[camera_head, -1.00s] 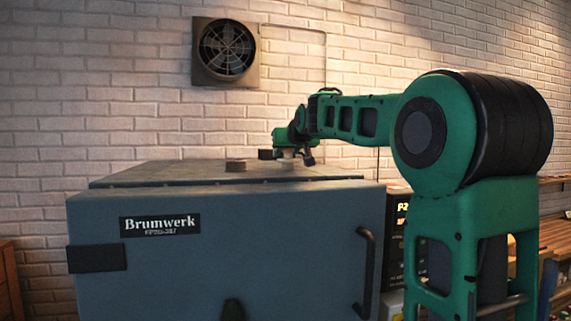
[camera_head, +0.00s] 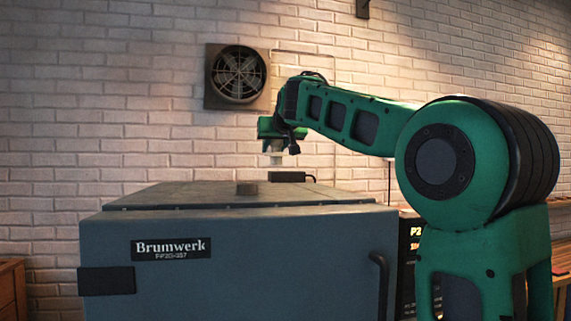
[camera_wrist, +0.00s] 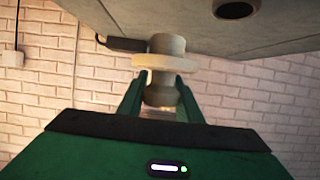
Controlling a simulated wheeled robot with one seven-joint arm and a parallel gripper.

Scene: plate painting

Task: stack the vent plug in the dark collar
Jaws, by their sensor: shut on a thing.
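The vent plug (camera_wrist: 160,62) is pale, with a wide flange around a narrower stem, and shows large in the wrist view. My gripper (camera_wrist: 158,90) is shut on its lower stem, below the flange in that picture. In the head view the plug (camera_head: 276,158) hangs upright beneath my gripper (camera_head: 276,146), above the cabinet top and apart from it. The dark collar (camera_head: 247,188) is a short round ring on the cabinet top, to the left of and below the plug. It also shows at the top edge of the wrist view (camera_wrist: 237,9), with its opening partly visible.
The grey-blue Brumwerk cabinet (camera_head: 240,255) carries the collar on its top. A low dark box (camera_head: 288,177) with a cable sits on the top, right of the collar. A wall fan (camera_head: 238,75) is behind. The air above the collar is clear.

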